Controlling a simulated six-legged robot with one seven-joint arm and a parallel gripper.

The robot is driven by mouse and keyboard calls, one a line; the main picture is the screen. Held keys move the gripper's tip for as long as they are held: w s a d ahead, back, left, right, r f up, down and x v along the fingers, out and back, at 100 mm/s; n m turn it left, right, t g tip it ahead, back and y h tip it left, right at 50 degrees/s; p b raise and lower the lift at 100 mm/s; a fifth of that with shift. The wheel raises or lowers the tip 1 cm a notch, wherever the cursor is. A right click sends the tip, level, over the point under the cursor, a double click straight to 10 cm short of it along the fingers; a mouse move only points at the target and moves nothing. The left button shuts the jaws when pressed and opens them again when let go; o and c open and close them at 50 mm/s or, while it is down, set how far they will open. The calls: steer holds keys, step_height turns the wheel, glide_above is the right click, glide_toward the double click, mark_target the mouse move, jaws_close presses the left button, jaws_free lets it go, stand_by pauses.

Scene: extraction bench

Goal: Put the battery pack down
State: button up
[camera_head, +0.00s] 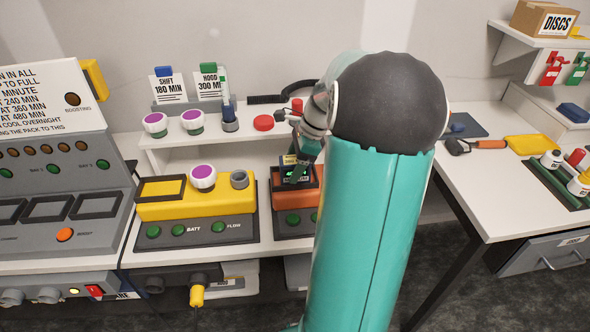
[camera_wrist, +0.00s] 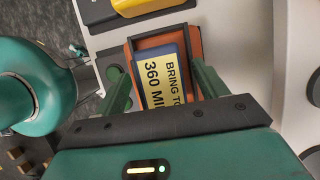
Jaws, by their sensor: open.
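The battery pack (camera_wrist: 165,78) is dark blue with a pale yellow label reading "BRING TO 360 MI…", partly cut off from view. In the wrist view it lies within the dark rim of the bay on the orange unit (camera_wrist: 196,47). My gripper (camera_wrist: 155,70) is open, its green fingers on either side of the pack, with a visible gap at least on the right. Its near end is hidden by my gripper body. In the head view my arm covers much of the orange unit (camera_head: 258,214), and the pack is mostly hidden.
A yellow unit (camera_head: 212,206) with an empty-looking framed bay stands left of the orange one. A shelf (camera_head: 180,157) behind holds purple-topped knobs, a red disc (camera_head: 263,122) and sign cards. A charger panel (camera_head: 60,170) stands far left. A side table (camera_head: 470,200) is at right.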

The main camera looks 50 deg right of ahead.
steer(key=shift+w+a+f, duration=0.15)
steer(key=shift+a+f, duration=0.05)
steer(key=shift+f, duration=0.25)
steer(key=shift+c, duration=0.2)
steer(key=shift+r, duration=0.1)
jaws_close()
